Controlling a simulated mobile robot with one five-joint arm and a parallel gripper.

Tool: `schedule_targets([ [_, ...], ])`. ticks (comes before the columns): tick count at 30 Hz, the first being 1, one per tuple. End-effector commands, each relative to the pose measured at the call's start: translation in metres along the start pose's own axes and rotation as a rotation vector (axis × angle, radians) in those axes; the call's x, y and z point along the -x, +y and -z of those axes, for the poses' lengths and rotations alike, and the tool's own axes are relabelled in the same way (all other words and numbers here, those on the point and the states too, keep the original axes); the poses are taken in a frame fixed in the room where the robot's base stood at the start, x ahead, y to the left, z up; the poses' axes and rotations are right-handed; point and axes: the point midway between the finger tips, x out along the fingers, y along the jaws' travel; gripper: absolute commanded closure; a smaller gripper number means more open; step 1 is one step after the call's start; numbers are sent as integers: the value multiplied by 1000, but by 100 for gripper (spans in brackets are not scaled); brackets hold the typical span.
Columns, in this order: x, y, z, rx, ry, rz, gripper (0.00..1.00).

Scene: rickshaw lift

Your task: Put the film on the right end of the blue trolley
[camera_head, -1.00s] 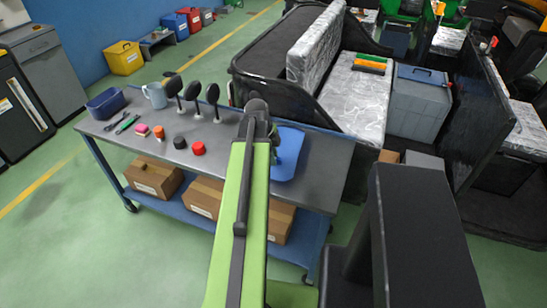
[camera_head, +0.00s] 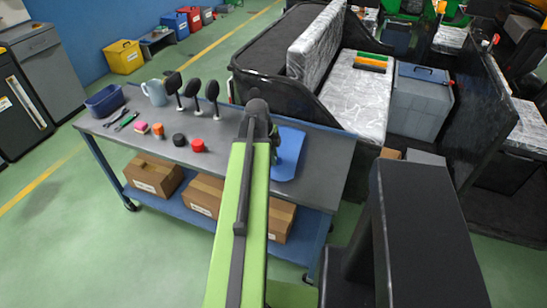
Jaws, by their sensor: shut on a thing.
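The blue trolley (camera_head: 325,185) stands in front of me with a grey top and a blue lower shelf. My gripper (camera_head: 276,140) is over the right part of the trolley top. My green arm and its dark wrist hide most of it, and its fingertips are not clear. A flat, bright blue sheet (camera_head: 290,158), apparently the film, shows just right of my wrist. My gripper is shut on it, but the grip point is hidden. I cannot tell whether the sheet touches the top. The right end of the top beyond it is bare.
On the trolley's left half are a blue bin (camera_head: 105,100), a jug (camera_head: 155,92), several black paddle-shaped things (camera_head: 192,88), tools and a red cap (camera_head: 198,145). Boxes (camera_head: 152,177) fill the shelf. A black cart with a wrapped slab (camera_head: 355,98) stands behind, right.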

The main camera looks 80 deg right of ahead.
Motion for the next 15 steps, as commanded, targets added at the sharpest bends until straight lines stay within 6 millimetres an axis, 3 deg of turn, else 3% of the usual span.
schedule_targets([
  [15, -14, 2, -2, -1, 0, 0, 100],
])
